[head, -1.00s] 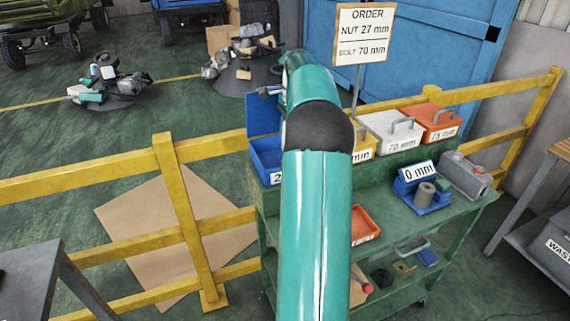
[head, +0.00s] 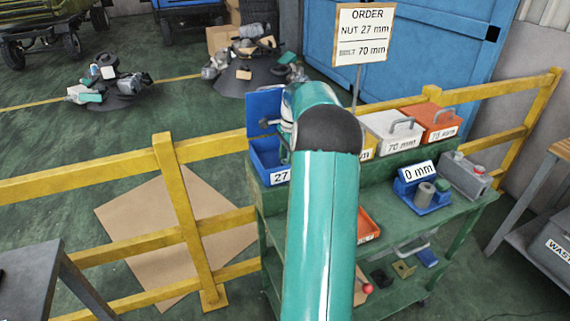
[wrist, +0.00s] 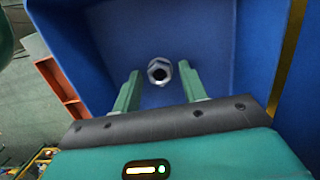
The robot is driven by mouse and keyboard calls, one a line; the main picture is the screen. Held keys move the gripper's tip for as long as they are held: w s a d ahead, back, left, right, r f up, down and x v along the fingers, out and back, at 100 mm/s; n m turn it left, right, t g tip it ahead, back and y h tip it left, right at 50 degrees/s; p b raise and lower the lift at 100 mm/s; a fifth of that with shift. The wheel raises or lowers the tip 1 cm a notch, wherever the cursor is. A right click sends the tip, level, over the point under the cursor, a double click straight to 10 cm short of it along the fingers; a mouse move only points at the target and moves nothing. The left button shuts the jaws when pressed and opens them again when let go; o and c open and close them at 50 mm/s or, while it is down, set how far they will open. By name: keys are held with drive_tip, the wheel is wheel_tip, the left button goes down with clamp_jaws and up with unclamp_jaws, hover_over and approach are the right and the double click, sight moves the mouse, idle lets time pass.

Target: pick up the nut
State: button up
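The nut (wrist: 159,71) is a small silver hex nut lying on the floor of a blue bin (wrist: 115,40) in the wrist view. My gripper (wrist: 160,79) is open, with its two green fingers on either side of the nut in the picture and the nut near the fingertips. I see no contact between them. In the head view the blue bin (head: 266,158), labelled 27, stands at the left end of the green cart (head: 385,180). My arm hides part of the bin, and the nut does not show there.
An order sign (head: 363,35) reads nut 27 mm and 70 mm. A white case (head: 393,131) and an orange case (head: 431,121) stand right of my arm. A blue holder (head: 421,192) labelled 0 mm is on the cart. A yellow railing (head: 110,182) runs past it.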

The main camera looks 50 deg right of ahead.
drive_tip(key=c, duration=0.8)
drive_tip(key=shift+r, duration=0.1)
